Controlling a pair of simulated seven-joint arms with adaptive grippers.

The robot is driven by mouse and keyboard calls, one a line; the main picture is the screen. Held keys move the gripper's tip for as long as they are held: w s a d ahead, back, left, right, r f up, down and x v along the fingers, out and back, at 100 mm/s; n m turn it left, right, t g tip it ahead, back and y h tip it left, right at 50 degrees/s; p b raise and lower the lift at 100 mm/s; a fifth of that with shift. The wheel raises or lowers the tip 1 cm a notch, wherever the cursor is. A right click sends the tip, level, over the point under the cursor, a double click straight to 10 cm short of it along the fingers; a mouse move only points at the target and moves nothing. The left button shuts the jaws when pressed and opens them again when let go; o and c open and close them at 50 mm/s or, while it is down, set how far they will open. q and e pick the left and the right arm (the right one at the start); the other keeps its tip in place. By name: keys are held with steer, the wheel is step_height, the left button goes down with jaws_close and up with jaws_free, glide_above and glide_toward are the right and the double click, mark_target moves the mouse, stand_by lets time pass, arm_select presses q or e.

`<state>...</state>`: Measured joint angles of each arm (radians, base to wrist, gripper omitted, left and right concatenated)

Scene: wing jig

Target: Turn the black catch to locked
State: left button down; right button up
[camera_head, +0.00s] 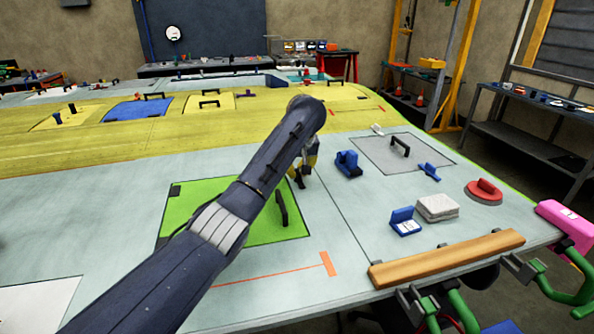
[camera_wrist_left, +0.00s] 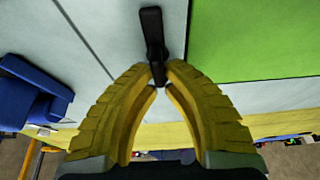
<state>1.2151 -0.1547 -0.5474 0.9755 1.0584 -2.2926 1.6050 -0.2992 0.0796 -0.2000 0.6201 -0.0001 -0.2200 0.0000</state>
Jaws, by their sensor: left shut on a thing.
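The black catch (camera_wrist_left: 152,28) is a slim black bar on the pale wing skin, beside the corner of the green panel (camera_wrist_left: 245,40). In the left wrist view it lies roughly along the panel's near edge, off the green. In the head view the catch (camera_head: 299,181) shows just below my left gripper (camera_head: 305,172), partly hidden by it. The green panel (camera_head: 185,212) is partly covered by my left arm. The yellow fingers of my left gripper (camera_wrist_left: 160,76) are closed on one end of the catch. My right gripper is not in view.
A black handle (camera_head: 281,208) stands on the green panel. A blue clamp-like tool (camera_head: 348,164) sits right of the catch. Farther right are a grey panel (camera_head: 385,150), a blue holder (camera_head: 404,222), a grey block (camera_head: 437,207) and a wooden bar (camera_head: 447,258).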

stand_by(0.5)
arm_select(q)
steer(key=m, duration=0.1)
steer(key=m+h, duration=0.1)
steer(key=m, duration=0.2)
steer(key=shift+d+m+h, duration=0.3)
steer(key=shift+m+h, duration=0.1)
steer(key=m, duration=0.1)
steer(key=m+h, duration=0.1)
steer(key=m, duration=0.2)
steer(key=shift+d+m+h, duration=0.25)
steer(key=shift+m+h, duration=0.05)
steer(key=shift+h, duration=0.1)
steer(key=m, duration=0.1)
steer(key=m+g+h, duration=0.1)
steer(key=m, duration=0.3)
steer(key=shift+s+d+g, duration=0.2)
steer(key=shift+s+g, duration=0.1)
steer(key=shift+g, duration=0.1)
steer(key=shift+s+d+m+g+h, duration=0.15)
steer(key=shift+m+g+h, duration=0.35)
steer(key=shift+m, duration=1.2)
steer(key=c, duration=1.5)
jaws_free()
